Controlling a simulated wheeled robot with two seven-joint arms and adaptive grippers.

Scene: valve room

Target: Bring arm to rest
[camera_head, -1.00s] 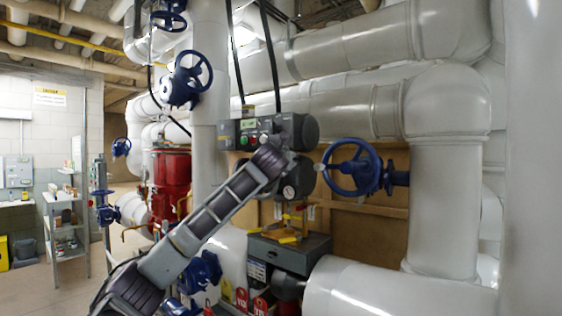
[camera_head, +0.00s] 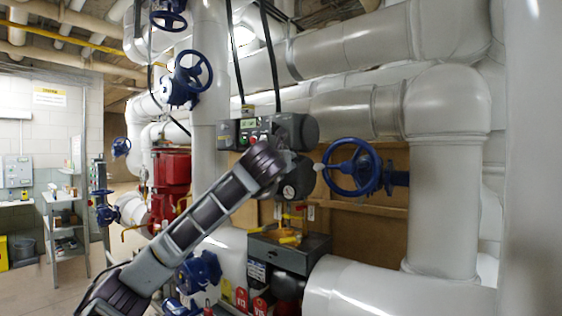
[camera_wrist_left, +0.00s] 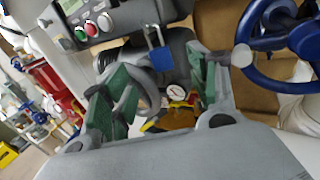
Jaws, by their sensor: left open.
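My left arm comes in from the lower left in the head view and reaches up to the front of the grey motor actuator (camera_head: 303,131). Its gripper is mostly hidden by my own wrist there. In the left wrist view my left gripper (camera_wrist_left: 165,75) is open, its green-padded fingers spread wide with nothing held. A blue padlock-like piece (camera_wrist_left: 160,57) shows beyond the gap. The blue handwheel (camera_head: 349,167) is right of the wrist; in the left wrist view its pale knob (camera_wrist_left: 242,55) appears close to the right finger, contact unclear. My right gripper is out of view.
Large white pipes (camera_head: 445,200) fill the right side. A grey box (camera_head: 290,254) with yellow fittings is below the wrist. Red tags (camera_head: 260,305) hang low. A red tank (camera_head: 172,175) and shelf (camera_head: 64,225) stand left, with open floor (camera_head: 60,285) near them.

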